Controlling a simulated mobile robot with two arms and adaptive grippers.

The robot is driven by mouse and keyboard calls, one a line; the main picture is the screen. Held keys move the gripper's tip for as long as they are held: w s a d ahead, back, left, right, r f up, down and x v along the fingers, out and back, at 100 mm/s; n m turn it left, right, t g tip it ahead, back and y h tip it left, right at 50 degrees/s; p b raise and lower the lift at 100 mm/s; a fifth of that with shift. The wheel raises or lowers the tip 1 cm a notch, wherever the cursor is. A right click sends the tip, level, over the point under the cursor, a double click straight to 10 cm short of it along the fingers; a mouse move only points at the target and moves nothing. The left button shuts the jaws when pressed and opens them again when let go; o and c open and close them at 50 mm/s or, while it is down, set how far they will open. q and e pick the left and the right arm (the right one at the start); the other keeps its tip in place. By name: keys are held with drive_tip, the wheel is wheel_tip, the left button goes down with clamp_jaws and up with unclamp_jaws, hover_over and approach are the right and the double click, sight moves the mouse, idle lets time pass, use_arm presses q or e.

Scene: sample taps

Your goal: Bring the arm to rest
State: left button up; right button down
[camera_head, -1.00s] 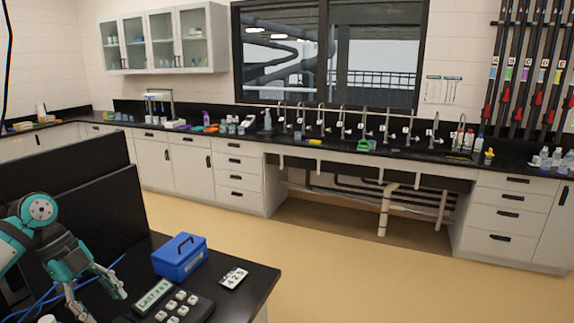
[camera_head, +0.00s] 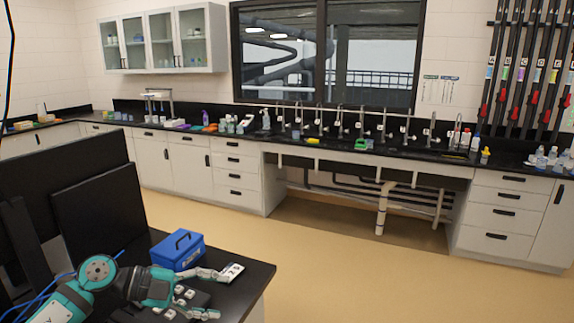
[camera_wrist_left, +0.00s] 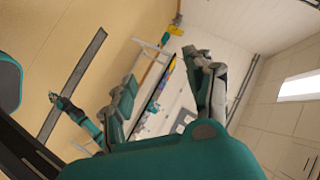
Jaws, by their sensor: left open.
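My left arm (camera_head: 95,275) reaches in from the lower left in the head view, low over the black desk. My left gripper (camera_head: 222,293) is open, its two fingers spread and pointing right, with nothing seen between them. The upper finger overlaps the small number card (camera_head: 234,269) in the picture; I cannot tell whether they touch. In the left wrist view, a grey and teal finger (camera_wrist_left: 207,88) stands out over a tilted view of the room. My right gripper is not seen.
A blue box (camera_head: 178,250) with a handle stands just behind the gripper. A dark keypad device (camera_head: 185,297) is partly hidden by the gripper. Dark screens (camera_head: 95,205) stand at the left. Open floor (camera_head: 340,270) lies right of the desk, before the sink counter.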

use_arm(q)
drive_tip(key=d+r+n+t+h, duration=0.2)
drive_tip(key=d+r+t+h, duration=0.2)
drive_tip(key=d+t, duration=0.15)
drive_tip(key=s+a+f+n+t+y, duration=0.3)
drive_tip(key=a+f+n+y, duration=0.3)
drive_tip(key=n+y, duration=0.4)
drive_tip(key=s+a+f+n+t+y, duration=0.2)
drive_tip(key=a+f+n+t+y, duration=0.4)
drive_tip(key=n, duration=0.5)
drive_tip(key=s+d+f+n+g+y, duration=0.1)
drive_tip(key=s+f+g, duration=0.6)
drive_tip(key=s, duration=0.5)
drive_tip(key=s+f+g, duration=0.7)
drive_tip(key=s, duration=0.6)
wheel_tip(320, 180, down, 33)
drive_tip(key=s+g+b, duration=0.2)
drive_tip(key=b, duration=0.4)
drive_tip(key=s+a+f+b, duration=0.2)
drive_tip(key=s+f+b, duration=0.2)
drive_tip(key=s+f, duration=1.1)
wheel_tip(320, 180, down, 4)
drive_tip(key=shift+a, duration=0.3)
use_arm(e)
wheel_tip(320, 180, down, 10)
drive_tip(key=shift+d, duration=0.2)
use_arm(q)
drive_tip(key=shift+g, duration=0.25)
